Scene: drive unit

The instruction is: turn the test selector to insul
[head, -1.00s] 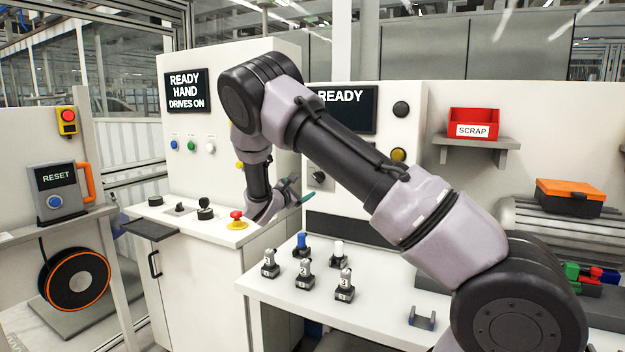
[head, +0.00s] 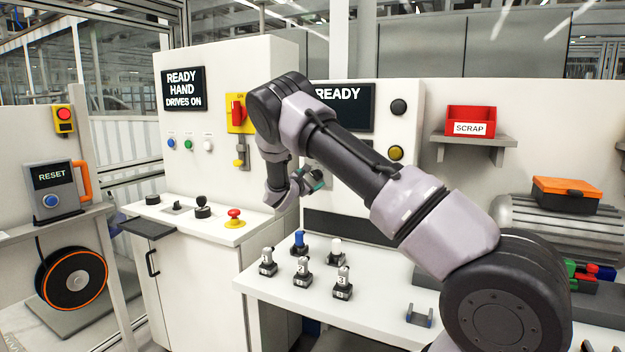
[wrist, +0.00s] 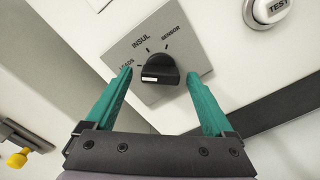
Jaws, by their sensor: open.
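The test selector (wrist: 160,68) is a black knob on a grey plate (wrist: 172,92) marked LEADS, INSUL and SENSOR in the wrist view. INSUL is the middle mark. A white mark shows on the knob's left part; I cannot tell for sure which label it points to. My gripper (wrist: 158,74) is open, with one teal finger on each side of the knob and a gap visible on both sides. In the head view my gripper (head: 316,182) is at the front of the READY panel (head: 374,175), and it and the arm largely hide the selector.
A white TEST button (wrist: 272,12) is to the upper right of the selector. Below the panel, several small numbered fixtures (head: 303,272) stand on the white bench (head: 275,292). A red emergency button (head: 234,215) is on the console at left. A red SCRAP bin (head: 471,121) sits on a shelf.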

